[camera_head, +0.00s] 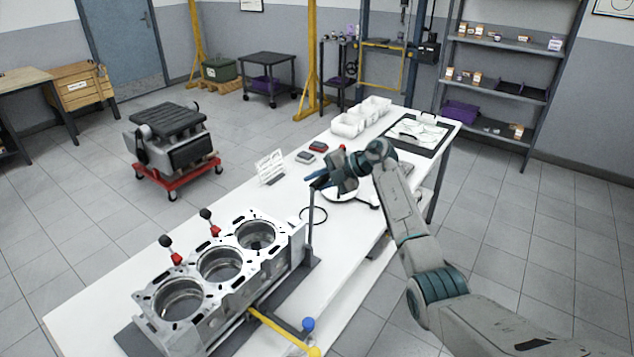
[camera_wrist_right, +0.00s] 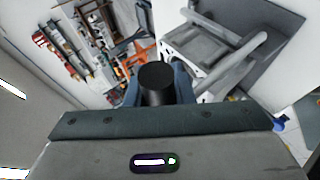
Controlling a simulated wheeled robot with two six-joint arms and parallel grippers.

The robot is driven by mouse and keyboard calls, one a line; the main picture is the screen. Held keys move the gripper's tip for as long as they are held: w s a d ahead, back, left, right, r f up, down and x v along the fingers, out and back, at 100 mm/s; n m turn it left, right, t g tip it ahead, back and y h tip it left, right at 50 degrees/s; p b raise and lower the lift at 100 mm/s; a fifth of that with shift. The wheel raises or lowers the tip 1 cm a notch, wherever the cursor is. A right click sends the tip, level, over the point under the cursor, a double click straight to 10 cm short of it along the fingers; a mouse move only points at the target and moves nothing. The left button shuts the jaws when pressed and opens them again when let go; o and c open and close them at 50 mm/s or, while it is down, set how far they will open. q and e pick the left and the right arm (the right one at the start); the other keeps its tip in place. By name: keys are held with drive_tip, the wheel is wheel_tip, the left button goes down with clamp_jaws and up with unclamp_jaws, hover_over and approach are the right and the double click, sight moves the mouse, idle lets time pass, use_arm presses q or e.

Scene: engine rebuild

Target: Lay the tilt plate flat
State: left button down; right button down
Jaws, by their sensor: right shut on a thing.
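My right gripper (camera_head: 318,183) is above the table at the block's right end, shut on the top of a dark upright post (camera_head: 311,225). In the right wrist view the post's round black top (camera_wrist_right: 156,78) sits between the two blue fingers of my right gripper (camera_wrist_right: 157,92). The post's foot is beside the engine block (camera_head: 222,270), which has three large open bores. A dark plate (camera_head: 130,343) shows under the block; whether it is the tilt plate, and whether it is tilted, I cannot tell. My left gripper is not in view.
Two red-and-black tools (camera_head: 172,251) stand on or behind the block. A black ring (camera_head: 313,215), a white rack (camera_head: 270,166) and white bins (camera_head: 348,124) are on the table (camera_head: 120,290).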

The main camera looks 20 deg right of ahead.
drive_tip(key=shift+s+f, duration=0.15)
drive_tip(key=shift+f, duration=0.35)
drive_tip(key=c, duration=1.4)
unclamp_jaws()
drive_tip(key=shift+a, duration=0.1)
drive_tip(key=shift+c, duration=0.2)
drive_tip(key=shift+o, duration=0.9)
drive_tip(key=shift+w+r, duration=0.1)
drive_tip(key=shift+w, duration=0.1)
drive_tip(key=shift+s+r, duration=0.1)
drive_tip(key=shift+r, duration=0.1)
drive_tip(key=b+v, duration=0.3)
drive_tip(key=v, duration=0.6)
drive_tip(key=shift+d+b, duration=0.3)
drive_tip(key=shift+d, duration=0.05)
drive_tip(key=shift+s+d+r, duration=0.25)
drive_tip(key=shift+d+r, duration=0.15)
drive_tip(key=shift+r, duration=0.05)
